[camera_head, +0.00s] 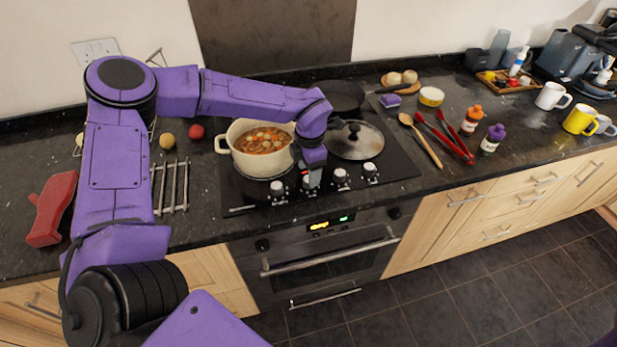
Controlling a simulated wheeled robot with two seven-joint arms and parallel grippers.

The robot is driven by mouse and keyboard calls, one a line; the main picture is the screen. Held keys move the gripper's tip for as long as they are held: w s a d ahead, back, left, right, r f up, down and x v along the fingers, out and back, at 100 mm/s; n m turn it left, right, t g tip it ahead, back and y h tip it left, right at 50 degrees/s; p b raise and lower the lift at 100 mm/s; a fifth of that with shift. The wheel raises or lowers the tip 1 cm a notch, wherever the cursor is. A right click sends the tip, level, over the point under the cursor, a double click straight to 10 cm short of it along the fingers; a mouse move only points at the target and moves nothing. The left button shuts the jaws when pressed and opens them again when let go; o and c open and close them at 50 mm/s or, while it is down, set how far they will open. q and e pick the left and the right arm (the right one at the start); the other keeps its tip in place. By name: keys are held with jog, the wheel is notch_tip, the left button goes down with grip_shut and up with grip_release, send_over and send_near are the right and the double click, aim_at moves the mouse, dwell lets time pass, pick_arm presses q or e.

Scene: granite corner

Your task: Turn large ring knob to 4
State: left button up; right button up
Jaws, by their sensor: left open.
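The black hob (400,165) has a row of several white-and-black knobs along its front edge. The leftmost knob (278,190) and the two right-hand knobs, one (340,177) and the other (371,172), show clearly. My right gripper does not show.
A cream pot of soup (238,160) stands just behind the knobs, close to my left forearm. A lidded pan (356,142) and a dark frying pan (338,96) are further right and back. Red tongs (445,138) and a wooden spoon (422,140) lie right of the hob.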

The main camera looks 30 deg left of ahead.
pick_arm(q)
notch_tip(320, 180, up, 8)
jog(key=b, duration=0.1)
jog(key=shift+s+d+f, duration=0.15)
jog(key=shift+f, duration=0.1)
